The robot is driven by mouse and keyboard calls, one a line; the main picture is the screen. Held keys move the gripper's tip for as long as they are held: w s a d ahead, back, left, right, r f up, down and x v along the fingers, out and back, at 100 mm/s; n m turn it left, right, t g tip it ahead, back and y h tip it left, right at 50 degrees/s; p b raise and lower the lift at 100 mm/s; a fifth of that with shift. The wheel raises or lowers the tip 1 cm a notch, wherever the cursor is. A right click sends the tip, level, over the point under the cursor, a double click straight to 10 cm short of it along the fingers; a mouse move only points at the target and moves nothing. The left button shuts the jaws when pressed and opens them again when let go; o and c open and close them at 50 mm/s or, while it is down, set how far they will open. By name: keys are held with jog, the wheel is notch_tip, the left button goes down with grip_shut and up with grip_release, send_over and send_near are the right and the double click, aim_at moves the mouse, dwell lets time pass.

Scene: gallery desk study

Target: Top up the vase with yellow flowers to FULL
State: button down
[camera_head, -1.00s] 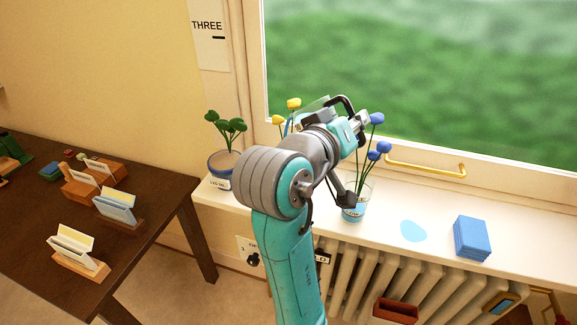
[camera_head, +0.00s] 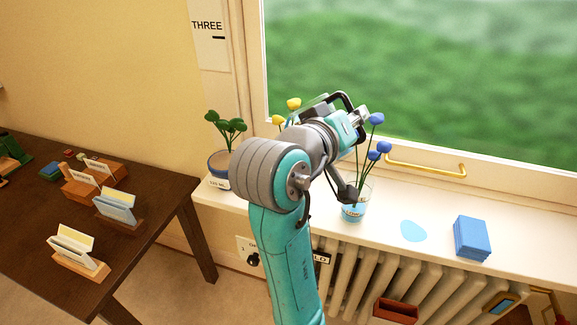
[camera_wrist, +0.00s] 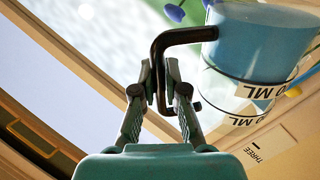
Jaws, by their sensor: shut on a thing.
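My gripper (camera_head: 357,120) is shut on the black handle of a clear jug (camera_head: 314,107) above the windowsill; in the wrist view, the gripper (camera_wrist: 160,85) grips the handle and the jug (camera_wrist: 262,40) looks tilted, with blue liquid and "ML" labels. Yellow flowers (camera_head: 293,103) show behind my arm; their vase is hidden by it. A yellow bit (camera_wrist: 293,92) shows beside the jug in the wrist view. A glass vase with blue flowers (camera_head: 353,211) stands right of my arm, with blue liquid in it. Whether liquid is flowing cannot be told.
A potted plant (camera_head: 220,165) stands left on the sill (camera_head: 385,195). A light-blue patch (camera_head: 413,231) and a blue block-like stack (camera_head: 472,238) lie to the right. The window has a yellow handle (camera_head: 425,168). A radiator (camera_head: 375,275) is below. A dark table (camera_head: 150,235) with card holders is at left.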

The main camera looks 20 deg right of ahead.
jog(key=shift+w+a+r+n+g, duration=0.1)
jog(key=shift+w+r+n+g, duration=0.15)
jog(key=shift+r+n, duration=0.25)
jog(key=shift+w+a+r+n+g, duration=0.1)
jog(key=shift+w+r+n+g, duration=0.15)
jog(key=shift+r, duration=0.4)
dwell(2.3)
jog(key=shift+s+f+t, duration=0.15)
jog(key=shift+f+t, duration=0.05)
jog(key=shift+t, duration=0.1)
dwell(4.2)
